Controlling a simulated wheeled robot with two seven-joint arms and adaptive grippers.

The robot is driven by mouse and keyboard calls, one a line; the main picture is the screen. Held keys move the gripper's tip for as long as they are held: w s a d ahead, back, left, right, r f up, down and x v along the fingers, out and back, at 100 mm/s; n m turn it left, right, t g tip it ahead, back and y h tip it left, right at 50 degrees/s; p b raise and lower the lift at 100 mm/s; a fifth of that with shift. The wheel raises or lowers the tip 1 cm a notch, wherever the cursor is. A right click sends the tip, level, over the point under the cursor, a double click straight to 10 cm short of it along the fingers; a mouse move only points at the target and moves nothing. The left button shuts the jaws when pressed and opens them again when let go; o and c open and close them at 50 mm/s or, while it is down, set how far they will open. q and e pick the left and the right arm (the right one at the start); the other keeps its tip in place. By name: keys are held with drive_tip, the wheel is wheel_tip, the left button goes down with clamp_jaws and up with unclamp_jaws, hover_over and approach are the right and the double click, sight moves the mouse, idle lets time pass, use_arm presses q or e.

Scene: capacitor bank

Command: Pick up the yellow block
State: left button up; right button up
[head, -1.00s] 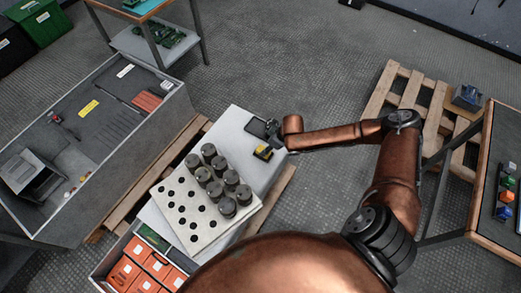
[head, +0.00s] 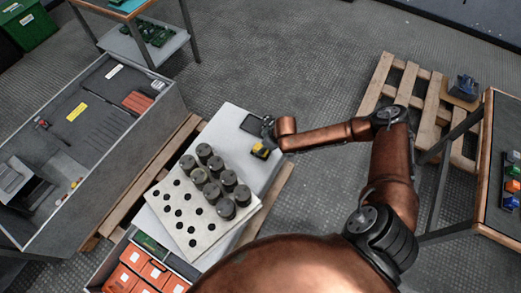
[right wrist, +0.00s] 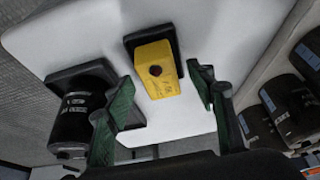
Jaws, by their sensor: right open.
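The yellow block (head: 260,151) has a dark round spot on one face. It sits against a dark square base on the white table (head: 238,118). In the right wrist view the block (right wrist: 157,80) shows between the two green-lined fingers of my right gripper (right wrist: 165,105), which are spread apart and not touching it. In the head view my right gripper (head: 267,131) is beside the block on its far side, partly hidden by its own wrist. My left gripper is not in view.
A perforated white board (head: 180,205) holds several dark cylinders (head: 213,165) close to the block. In the right wrist view a black cylinder (right wrist: 78,115) on a dark square base stands left of the block. A large grey bin (head: 110,140) is at left; a pallet (head: 415,95) lies at right.

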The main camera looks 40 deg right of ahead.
sight(258, 146)
drive_tip(key=shift+c, duration=0.2)
drive_tip(key=c, duration=1.3)
drive_tip(key=shift+r, duration=0.1)
drive_tip(key=shift+r, duration=0.15)
wheel_tip(258, 146, up, 3)
drive_tip(key=shift+w+r+p, duration=0.1)
drive_tip(key=shift+r+p, duration=0.1)
drive_tip(key=shift+p, duration=1)
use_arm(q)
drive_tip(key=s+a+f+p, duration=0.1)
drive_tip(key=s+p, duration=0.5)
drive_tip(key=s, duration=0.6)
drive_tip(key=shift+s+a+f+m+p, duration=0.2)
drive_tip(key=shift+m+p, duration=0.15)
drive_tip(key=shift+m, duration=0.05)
use_arm(e)
drive_tip(key=s+a+r, duration=0.3)
drive_tip(key=s+r, duration=0.6)
drive_tip(key=s, duration=0.4)
drive_tip(key=shift+s, duration=0.4)
